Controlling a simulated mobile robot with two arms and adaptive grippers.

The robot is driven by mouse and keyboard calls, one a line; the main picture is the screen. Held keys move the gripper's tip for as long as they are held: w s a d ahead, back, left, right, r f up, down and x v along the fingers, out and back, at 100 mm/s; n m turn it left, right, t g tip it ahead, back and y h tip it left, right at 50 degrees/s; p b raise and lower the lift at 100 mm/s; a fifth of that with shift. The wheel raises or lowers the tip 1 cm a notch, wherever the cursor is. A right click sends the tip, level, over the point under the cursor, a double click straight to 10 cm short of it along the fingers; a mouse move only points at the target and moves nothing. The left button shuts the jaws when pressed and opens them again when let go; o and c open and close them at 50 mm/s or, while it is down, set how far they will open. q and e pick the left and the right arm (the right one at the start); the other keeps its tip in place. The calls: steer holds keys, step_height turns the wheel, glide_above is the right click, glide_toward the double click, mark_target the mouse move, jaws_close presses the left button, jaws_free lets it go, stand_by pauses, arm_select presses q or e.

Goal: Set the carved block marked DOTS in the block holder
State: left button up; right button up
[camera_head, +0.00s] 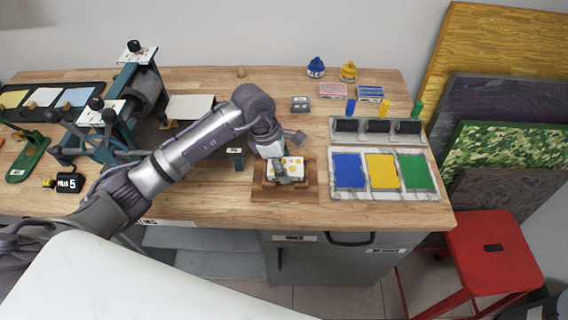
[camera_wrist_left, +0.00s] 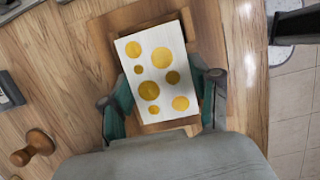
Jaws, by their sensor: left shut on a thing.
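The DOTS block, a white block with yellow dots (camera_head: 292,163), is at the wooden block holder (camera_head: 264,196) near the table's front edge. My left gripper (camera_head: 285,172) is shut on it. In the left wrist view the dotted face of the block (camera_wrist_left: 160,70) points at the camera, with a green-padded finger of the left gripper (camera_wrist_left: 163,96) on each side. The block lies within the outline of the holder (camera_wrist_left: 130,20), slightly turned to it. I cannot tell whether it rests on the holder's floor or hangs just above. My right gripper is not in view.
A grey block (camera_head: 300,104), a pink block (camera_head: 333,90) and a blue-striped block (camera_head: 369,93) lie behind. A tray of blue, yellow and green ink pads (camera_head: 335,194) is right of the holder. A press (camera_head: 110,115) stands left. A wooden knob (camera_wrist_left: 38,143) shows in the wrist view.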

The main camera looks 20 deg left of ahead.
arm_select(q)
steer(key=shift+f+b, duration=0.55)
steer(key=shift+f, duration=0.1)
stand_by(0.3)
steer(key=o, duration=1.3)
steer(key=shift+c, duration=0.2)
steer(key=shift+r, duration=0.1)
steer(key=shift+r+p, duration=2.25)
steer(key=shift+r, duration=1.7)
